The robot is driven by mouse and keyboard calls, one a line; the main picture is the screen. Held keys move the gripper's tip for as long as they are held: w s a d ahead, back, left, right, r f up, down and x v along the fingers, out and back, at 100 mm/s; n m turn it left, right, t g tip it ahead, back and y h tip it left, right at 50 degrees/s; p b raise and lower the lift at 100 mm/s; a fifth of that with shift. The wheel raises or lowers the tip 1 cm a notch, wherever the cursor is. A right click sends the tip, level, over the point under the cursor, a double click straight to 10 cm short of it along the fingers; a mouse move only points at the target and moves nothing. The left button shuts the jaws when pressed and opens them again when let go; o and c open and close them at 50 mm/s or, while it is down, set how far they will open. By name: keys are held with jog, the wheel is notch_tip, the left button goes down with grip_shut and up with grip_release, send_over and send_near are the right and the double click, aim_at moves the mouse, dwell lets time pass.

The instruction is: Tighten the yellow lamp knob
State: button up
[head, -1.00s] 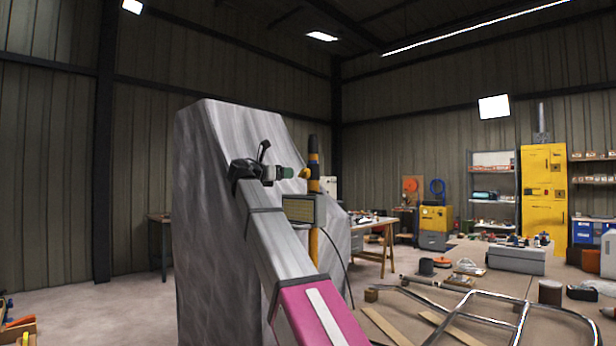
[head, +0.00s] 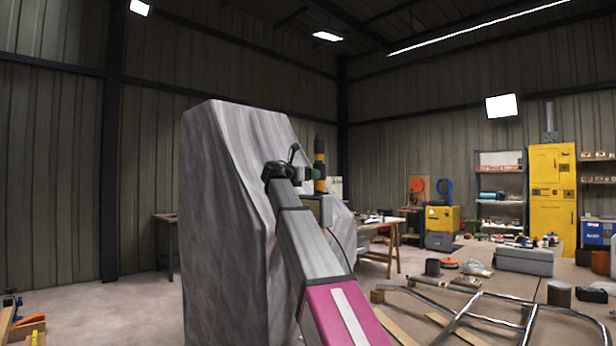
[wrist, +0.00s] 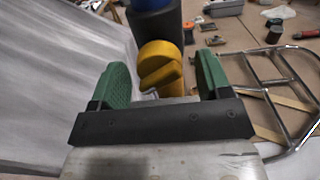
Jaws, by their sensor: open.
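The yellow knob (wrist: 161,74) shows in the wrist view as a round disc with a raised bar across its face. It sits on the side of the dark upright lamp (wrist: 154,20), which shows in the head view as a dark post with yellow bands (head: 319,158). My gripper (wrist: 162,80) is open, its green fingertips on either side of the knob. A small gap shows between the knob and each finger; I see no contact. In the head view my gripper (head: 306,173) is right beside the lamp and hides the knob.
A tall grey draped block (head: 225,220) stands close on the left of my arm. A workbench (head: 383,228) stands behind the lamp. A yellow cabinet (head: 552,205) is farther back.

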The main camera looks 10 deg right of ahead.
jog(key=c, duration=0.9)
